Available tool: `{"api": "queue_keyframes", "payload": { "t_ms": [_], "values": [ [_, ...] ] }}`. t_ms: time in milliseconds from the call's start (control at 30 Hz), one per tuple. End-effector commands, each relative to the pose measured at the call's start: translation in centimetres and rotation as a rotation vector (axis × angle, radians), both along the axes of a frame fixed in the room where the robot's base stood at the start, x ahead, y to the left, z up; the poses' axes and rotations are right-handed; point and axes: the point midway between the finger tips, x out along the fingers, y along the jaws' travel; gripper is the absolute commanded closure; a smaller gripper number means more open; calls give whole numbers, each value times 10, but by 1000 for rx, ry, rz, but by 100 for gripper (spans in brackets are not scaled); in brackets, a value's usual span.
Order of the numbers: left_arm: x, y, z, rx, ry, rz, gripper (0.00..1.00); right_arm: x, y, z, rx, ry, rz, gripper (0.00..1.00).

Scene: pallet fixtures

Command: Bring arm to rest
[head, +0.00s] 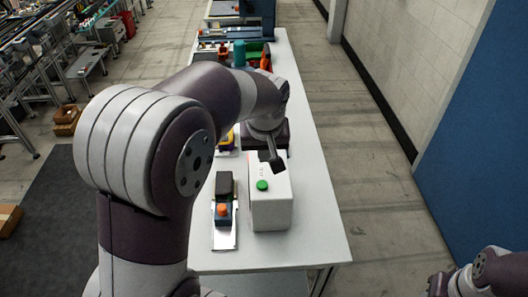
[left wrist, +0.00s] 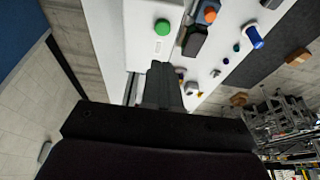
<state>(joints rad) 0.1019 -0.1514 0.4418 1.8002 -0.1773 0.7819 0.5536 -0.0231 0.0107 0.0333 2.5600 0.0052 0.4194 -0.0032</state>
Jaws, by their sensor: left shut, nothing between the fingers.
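My left arm comes in from the left in the head view and reaches over the white table (head: 325,225). My left gripper (head: 275,164) points down just behind a white box with a green button (head: 270,205). Its fingers are together and hold nothing. In the left wrist view the shut fingers (left wrist: 160,68) show in the middle, and the white box (left wrist: 145,40) with its green button is above them. Part of my right arm (head: 490,272) shows at the lower right of the head view; its fingertips cannot be made out.
A fixture with an orange button and a dark block (head: 223,205) stands left of the white box. Farther back on the table are a teal cylinder (head: 239,53) and several coloured parts. A blue panel (head: 480,150) stands at the right. The table's right front is clear.

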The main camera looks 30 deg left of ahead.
Motion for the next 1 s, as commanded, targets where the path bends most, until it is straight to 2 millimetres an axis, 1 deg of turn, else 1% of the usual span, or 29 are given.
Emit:
{"api": "queue_keyframes", "payload": {
  "t_ms": [467, 567, 667, 700, 767, 800, 900, 1000],
  "values": [
    [0, 0, 0, 1, -1, 0, 100, 0, 0, 0, 0, 0, 0, 57],
    [4, -1, -1, 15, -11, -72, 100, 0, 0, 0, 0, 0, 0, 57],
    [-20, -16, -34, 14, 22, -257, 100, 0, 0, -3, 0, 0, 0, 57],
    [-34, -25, -52, 6, 43, -328, 100, 0, 0, -7, 0, 0, 0, 57],
    [-56, -37, -76, -3, 72, -421, 100, 0, 0, -12, 0, 0, 0, 57],
    [-72, -45, -90, -11, 94, -471, 100, 0, 0, -16, 0, 0, 0, 57],
    [-107, -59, -117, -32, 145, -542, 100, 0, 0, -23, 0, 0, 0, 57],
    [-124, -66, -129, -46, 181, -560, 100, 0, 0, -27, 0, 0, 0, 57]
  ]
}}
